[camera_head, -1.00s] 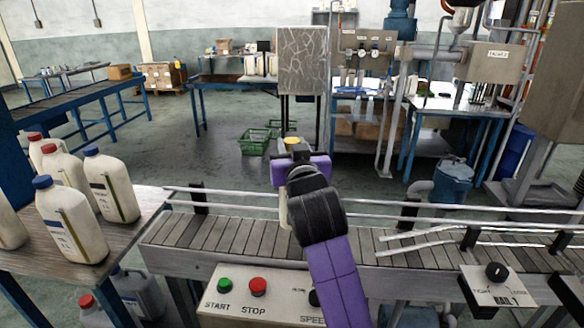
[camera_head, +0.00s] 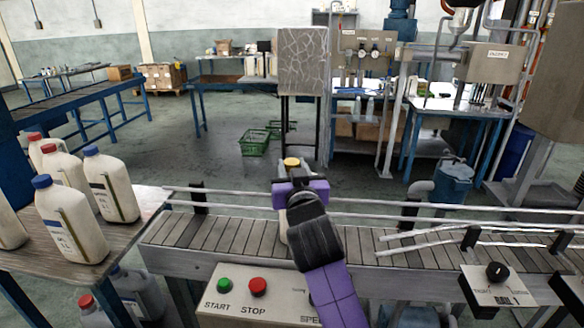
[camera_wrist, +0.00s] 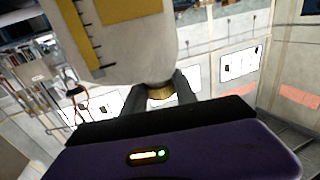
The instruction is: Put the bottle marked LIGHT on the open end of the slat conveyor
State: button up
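My gripper (camera_head: 294,180) is shut on the neck of a pale bottle with a yellow cap (camera_head: 291,163). In the wrist view the bottle (camera_wrist: 120,50) fills the upper middle, with a yellow strip, part of an orange label and its cap between the fingers (camera_wrist: 165,88). No word on it can be read. In the head view my arm hides most of the bottle, which looks upright over the slat conveyor (camera_head: 225,235). I cannot tell whether its base touches the slats. The conveyor's left end is bare and has no rail across it.
Several red- and blue-capped bottles (camera_head: 75,225) stand on the wooden table (camera_head: 125,235) left of the conveyor. Guide rails (camera_head: 350,205) run along its far side, with more rails at the right. A START/STOP panel (camera_head: 245,295) and a rail knob box (camera_head: 497,287) sit in front.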

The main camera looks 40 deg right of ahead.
jog(key=o, duration=0.4)
jog(key=shift+r, duration=0.2)
jog(key=b+v, duration=0.1)
jog(key=v, duration=1.1)
jog(key=shift+b, duration=0.35)
jog(key=shift+f, duration=0.1)
